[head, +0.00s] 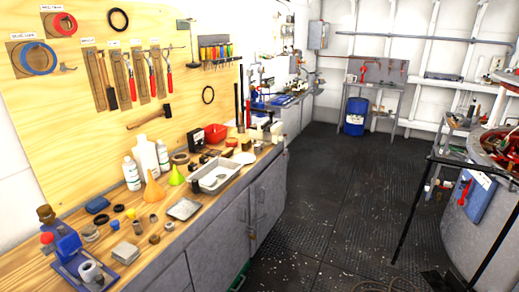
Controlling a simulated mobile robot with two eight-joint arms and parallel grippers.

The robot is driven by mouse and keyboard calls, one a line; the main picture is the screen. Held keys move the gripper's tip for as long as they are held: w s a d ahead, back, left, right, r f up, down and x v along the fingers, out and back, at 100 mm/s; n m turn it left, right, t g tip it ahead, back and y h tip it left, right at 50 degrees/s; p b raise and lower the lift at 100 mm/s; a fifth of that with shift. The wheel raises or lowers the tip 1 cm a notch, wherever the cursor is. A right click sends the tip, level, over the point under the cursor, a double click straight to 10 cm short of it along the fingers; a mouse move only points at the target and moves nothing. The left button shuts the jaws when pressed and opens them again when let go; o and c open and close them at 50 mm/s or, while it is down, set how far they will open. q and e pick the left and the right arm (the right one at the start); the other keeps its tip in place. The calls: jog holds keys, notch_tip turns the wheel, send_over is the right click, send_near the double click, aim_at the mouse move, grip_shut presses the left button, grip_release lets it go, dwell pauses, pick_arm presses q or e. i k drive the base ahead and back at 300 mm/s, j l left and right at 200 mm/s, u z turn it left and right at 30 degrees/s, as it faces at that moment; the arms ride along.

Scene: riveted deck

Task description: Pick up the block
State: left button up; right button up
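A small grey box-shaped block (125,253) sits on the wooden workbench top (158,254) at the lower left, just right of a blue vise-like tool (72,252). A dark blue block-like piece (97,205) lies farther back on the same bench. I cannot tell which of these is the task's block. Neither of my grippers shows in the head view.
Small round parts, a metal tray (184,209), a white basin (216,176), funnels (154,189) and bottles (145,155) crowd the bench. Dark floor (335,200) is open to the right, before a black-legged stand (412,213).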

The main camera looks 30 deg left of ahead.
aim_at(258, 147)
jog(key=i+u, duration=0.15)
jog(key=u, duration=0.95)
jog(key=i+l+u, duration=0.25)
jog(key=i+u, duration=0.2)
jog(key=i+l+u, duration=0.7)
jog(key=i+l, duration=0.15)
jog(key=l, duration=0.25)
jog(key=i+l+u, duration=0.1)
jog(key=l, duration=0.2)
jog(key=i+l, duration=0.25)
jog(key=l, duration=0.2)
jog(key=i+l, duration=0.25)
jog(key=l, duration=0.15)
jog(key=i+l, duration=0.25)
jog(key=l, duration=0.2)
